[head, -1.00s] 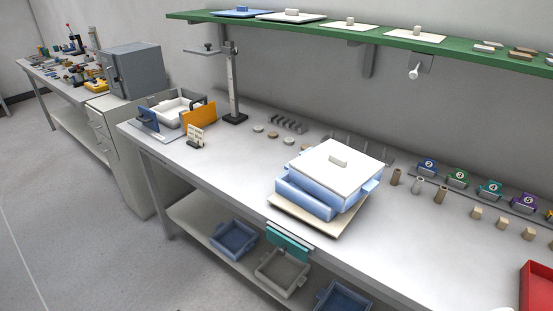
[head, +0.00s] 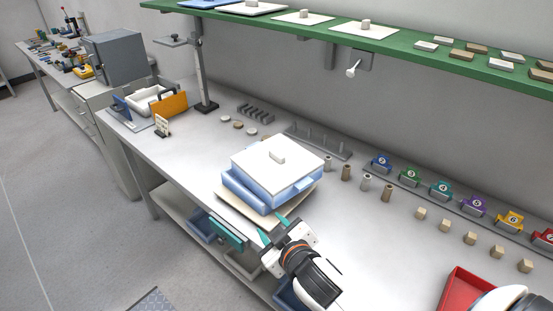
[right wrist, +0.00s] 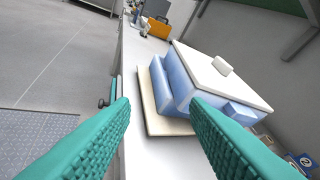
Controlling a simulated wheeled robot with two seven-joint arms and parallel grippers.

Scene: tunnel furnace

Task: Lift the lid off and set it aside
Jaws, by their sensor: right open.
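A white square lid (head: 272,156) with a small white knob (head: 277,156) sits on a light blue box (head: 262,190) on the workbench. The box rests on a cream board (head: 232,202). In the right wrist view the lid (right wrist: 205,70) lies flat on the box (right wrist: 178,84), with its knob (right wrist: 222,66) on top. My right gripper (head: 272,229) is open and empty, in front of the box near the bench's front edge and apart from the lid. Its teal fingers show large in the right wrist view (right wrist: 160,125). My left gripper is not in view.
A green shelf (head: 400,45) with more flat lids hangs above the bench. Numbered coloured holders (head: 411,176) and small wooden blocks (head: 446,229) stand right of the box. A red tray (head: 466,290) is at the front right. Bare bench lies between them (head: 370,235).

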